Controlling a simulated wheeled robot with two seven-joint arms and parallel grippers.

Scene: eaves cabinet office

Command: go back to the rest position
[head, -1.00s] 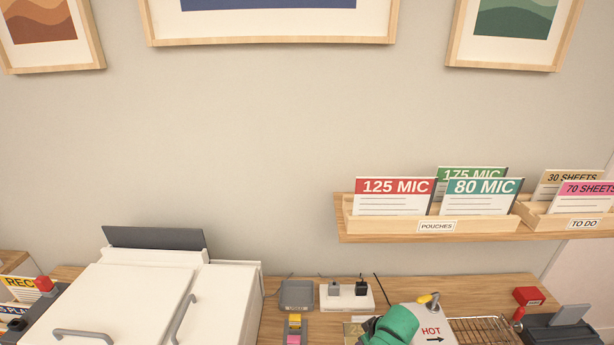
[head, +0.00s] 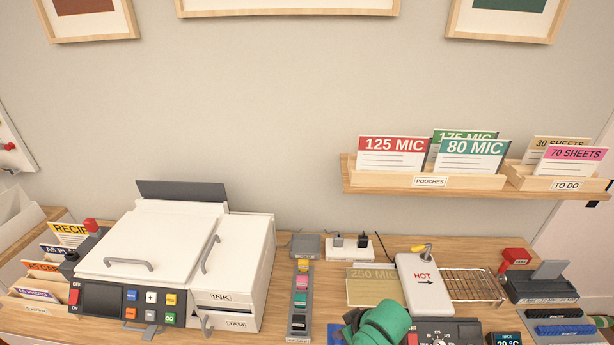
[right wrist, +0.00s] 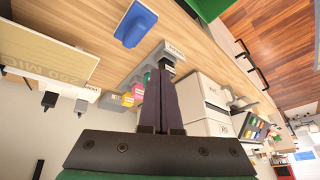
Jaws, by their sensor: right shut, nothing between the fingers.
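My right gripper shows in the right wrist view (right wrist: 162,72) with its two dark fingers together and nothing between them. In the head view, the green wrist of my right arm (head: 381,322) is at the bottom edge, in front of the laminator with the HOT plate (head: 418,284); the fingers are mostly hidden there. It appears raised above the desk's front part. My left gripper is in neither view.
A white copier (head: 150,250) stands on the desk's left part. A strip of coloured blocks (head: 300,300), a 250 MIC sheet (head: 374,288), a wire rack (head: 475,286) and a dark binding device (head: 545,287) lie to its right. A shelf with pouch cards (head: 460,190) hangs above.

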